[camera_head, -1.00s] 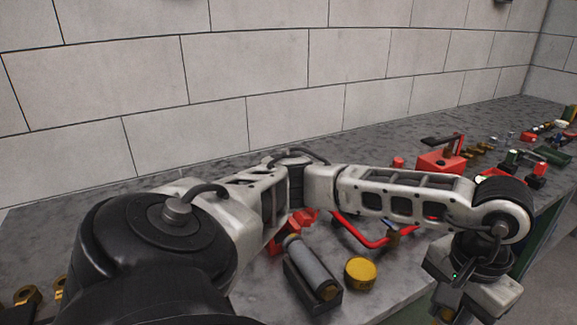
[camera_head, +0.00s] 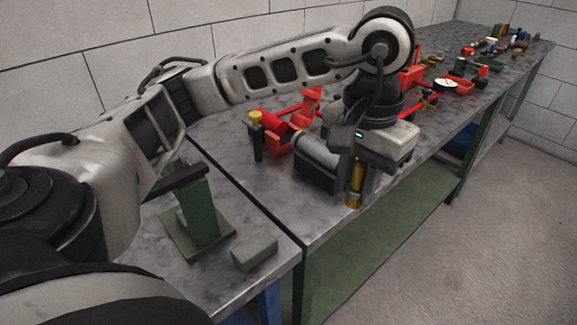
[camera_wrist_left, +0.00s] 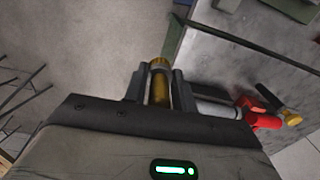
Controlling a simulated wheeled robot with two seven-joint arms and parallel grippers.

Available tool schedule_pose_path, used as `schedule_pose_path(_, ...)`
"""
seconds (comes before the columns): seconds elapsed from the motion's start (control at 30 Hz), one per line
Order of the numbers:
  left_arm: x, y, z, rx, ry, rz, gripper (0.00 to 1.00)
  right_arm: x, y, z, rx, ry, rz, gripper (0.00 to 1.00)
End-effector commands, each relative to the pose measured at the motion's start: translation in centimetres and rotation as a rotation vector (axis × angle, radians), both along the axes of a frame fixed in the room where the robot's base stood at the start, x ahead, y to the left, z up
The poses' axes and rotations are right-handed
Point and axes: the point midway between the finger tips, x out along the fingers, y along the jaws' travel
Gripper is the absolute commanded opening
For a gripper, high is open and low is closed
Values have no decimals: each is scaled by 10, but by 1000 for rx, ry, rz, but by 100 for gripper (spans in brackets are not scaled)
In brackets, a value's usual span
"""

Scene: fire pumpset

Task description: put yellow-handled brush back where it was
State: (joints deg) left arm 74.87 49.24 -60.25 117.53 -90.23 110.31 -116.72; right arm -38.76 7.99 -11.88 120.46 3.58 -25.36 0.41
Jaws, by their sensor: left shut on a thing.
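My left gripper (camera_head: 357,182) is shut on a yellow cylindrical thing, which I take to be the yellow-handled brush (camera_head: 354,199). The brush hangs upright, with its lower end below the fingers. In the left wrist view the brush (camera_wrist_left: 159,84) sits between the two dark fingers of the gripper (camera_wrist_left: 160,88), beyond the table edge with floor behind it. Its bristles cannot be made out clearly. In the head view the gripper is at the bench's front edge, just right of a grey cylinder in a dark block (camera_head: 317,160). My right gripper is not in view.
A yellow-topped dark tool (camera_head: 256,135) stands beside a red fixture (camera_head: 285,128) behind the grey cylinder. A green stand (camera_head: 201,220) and a grey block (camera_head: 254,252) are on the near bench. Red and other parts lie farther right. Open floor (camera_head: 500,230) lies right of the bench.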

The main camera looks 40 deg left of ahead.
Motion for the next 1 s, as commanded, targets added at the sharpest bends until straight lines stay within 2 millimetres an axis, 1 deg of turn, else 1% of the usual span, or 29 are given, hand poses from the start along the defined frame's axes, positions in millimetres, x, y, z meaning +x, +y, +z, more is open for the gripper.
schedule_pose_path(0.03, -4, 3, -5, 1, -10, -8, 4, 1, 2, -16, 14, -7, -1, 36)
schedule_pose_path(0.23, -20, 11, 12, 7, -7, -37, 4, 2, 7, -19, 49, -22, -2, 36)
schedule_pose_path(0.37, -19, 25, 11, 6, -1, -37, 4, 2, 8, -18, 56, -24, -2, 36)
schedule_pose_path(0.5, -9, 56, -4, 7, 2, -33, 4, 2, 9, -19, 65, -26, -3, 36)
schedule_pose_path(0.57, -4, 71, -8, 9, 1, -32, 4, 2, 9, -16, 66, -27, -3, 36)
schedule_pose_path(0.7, 6, 103, -23, 9, 0, -33, 4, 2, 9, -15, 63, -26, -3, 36)
schedule_pose_path(0.8, 10, 115, -43, 9, 1, -38, 4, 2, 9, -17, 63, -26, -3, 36)
schedule_pose_path(0.9, 14, 124, -55, 8, 0, -41, 4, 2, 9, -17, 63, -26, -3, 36)
schedule_pose_path(1.0, 16, 128, -61, 8, -3, -42, 4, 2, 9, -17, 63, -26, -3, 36)
